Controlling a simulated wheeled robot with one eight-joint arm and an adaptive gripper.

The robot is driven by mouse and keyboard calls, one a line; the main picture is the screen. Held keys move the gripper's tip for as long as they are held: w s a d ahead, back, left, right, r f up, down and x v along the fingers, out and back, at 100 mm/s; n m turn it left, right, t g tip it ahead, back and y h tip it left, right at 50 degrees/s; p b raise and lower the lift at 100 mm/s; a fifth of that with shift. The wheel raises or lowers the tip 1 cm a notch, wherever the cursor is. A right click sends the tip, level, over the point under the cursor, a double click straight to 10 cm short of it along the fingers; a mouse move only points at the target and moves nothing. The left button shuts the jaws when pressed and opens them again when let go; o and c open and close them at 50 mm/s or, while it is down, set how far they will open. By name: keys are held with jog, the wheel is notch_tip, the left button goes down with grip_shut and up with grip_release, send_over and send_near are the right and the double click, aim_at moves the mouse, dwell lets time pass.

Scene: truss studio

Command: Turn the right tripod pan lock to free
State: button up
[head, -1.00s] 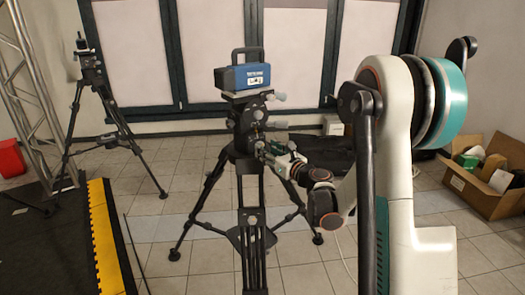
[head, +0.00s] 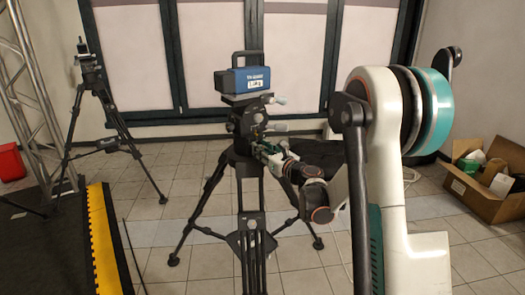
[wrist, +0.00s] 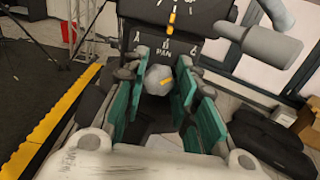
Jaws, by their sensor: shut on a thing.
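The right tripod (head: 243,165) stands mid-picture in the head view with a blue and black box (head: 243,80) on its head. In the wrist view a grey faceted knob (wrist: 157,76) with an orange mark sits below a "PAN" label (wrist: 165,52); the orange mark points to the right, slightly up. My gripper (wrist: 158,88) has its teal pads on both sides of this knob and is shut on it. In the head view my gripper (head: 262,149) reaches the tripod head from the right; the knob is too small to make out there.
A grey handle (wrist: 272,46) sticks out right of the tripod head. A second tripod (head: 108,110) stands at the left, by a truss (head: 32,90) and a yellow-edged black mat (head: 102,235). A cardboard box (head: 488,190) is at the right.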

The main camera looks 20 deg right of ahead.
jog(key=shift+n, duration=0.3)
jog(key=n, duration=0.4)
jog(key=shift+a, duration=0.1)
jog(key=n, duration=0.5)
jog(key=shift+f, duration=0.1)
jog(key=n, duration=0.4)
jog(key=shift+a+f, duration=0.1)
jog(key=shift+a, duration=0.05)
jog(key=shift+f+n, duration=0.1)
jog(key=shift+n, duration=2)
jog(key=shift+s, duration=0.1)
jog(key=o, duration=1)
jog(key=shift+o, duration=0.2)
